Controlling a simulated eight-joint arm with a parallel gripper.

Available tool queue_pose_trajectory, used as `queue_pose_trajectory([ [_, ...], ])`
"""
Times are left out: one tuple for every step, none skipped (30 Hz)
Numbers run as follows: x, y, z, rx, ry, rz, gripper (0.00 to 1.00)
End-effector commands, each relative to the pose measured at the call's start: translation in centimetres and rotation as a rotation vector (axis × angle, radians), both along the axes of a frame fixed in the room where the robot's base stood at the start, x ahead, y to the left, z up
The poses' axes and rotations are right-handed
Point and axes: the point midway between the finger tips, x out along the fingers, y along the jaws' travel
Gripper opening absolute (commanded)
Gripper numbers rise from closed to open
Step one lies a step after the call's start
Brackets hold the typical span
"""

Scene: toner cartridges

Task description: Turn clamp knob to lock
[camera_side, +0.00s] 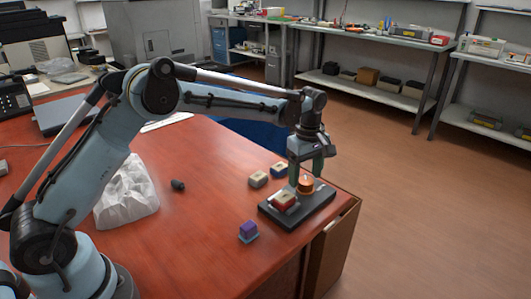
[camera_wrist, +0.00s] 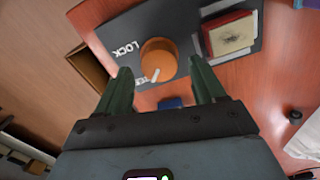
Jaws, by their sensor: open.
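The orange clamp knob (camera_side: 305,185) stands on a dark base plate (camera_side: 312,207) near the table's front right corner. My gripper (camera_side: 306,177) is open, pointing down over the knob. In the wrist view the knob (camera_wrist: 158,54) appears between the spread green fingertips (camera_wrist: 161,64), with a gap on each side; whether they reach down to its height is unclear. A white pointer (camera_wrist: 155,75) on the knob points toward a partly hidden word, away from the word LOCK (camera_wrist: 125,48). A red cartridge (camera_side: 284,200) sits on the plate beside the knob.
A beige-topped cartridge (camera_side: 258,179) and a blue one (camera_side: 280,169) lie behind the plate. A purple cartridge (camera_side: 248,231) lies left of it. A crumpled white object (camera_side: 126,195) and a small dark item (camera_side: 178,185) are farther left. The table edge is close on the right.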

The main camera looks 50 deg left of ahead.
Motion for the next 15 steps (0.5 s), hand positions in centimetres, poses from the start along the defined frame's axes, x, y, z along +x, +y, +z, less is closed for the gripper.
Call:
queue_pose_trajectory([
  [0.01, 0.00, -0.49, 0.000, 0.000, 0.000, 0.69],
  [0.01, 0.00, -0.71, 0.000, 0.000, 0.000, 0.69],
  [0.01, 0.00, -0.93, 0.000, 0.000, 0.000, 0.69],
  [0.00, 0.01, -1.05, 0.000, 0.000, 0.000, 0.69],
  [0.00, 0.01, -1.15, 0.000, 0.000, 0.000, 0.69],
  [-0.01, 0.00, -1.23, 0.000, 0.000, 0.000, 0.69],
  [-0.01, 0.00, -1.27, 0.000, 0.000, 0.000, 0.69],
  [-0.01, 0.00, -1.30, 0.000, 0.000, 0.000, 0.69],
  [-0.01, 0.00, -1.31, 0.000, 0.000, 0.000, 0.69],
  [-0.01, 0.00, -1.30, 0.000, 0.000, 0.000, 0.69],
  [-0.01, 0.00, -1.30, 0.000, 0.000, 0.000, 0.69],
  [-0.01, 0.00, -1.29, 0.000, 0.000, 0.000, 0.69],
  [-0.01, 0.00, -1.29, 0.000, 0.000, 0.000, 0.69],
  [-0.01, 0.00, -1.28, 0.000, 0.000, 0.000, 0.68],
  [-0.01, 0.00, -1.28, 0.000, 0.000, 0.000, 0.61],
])
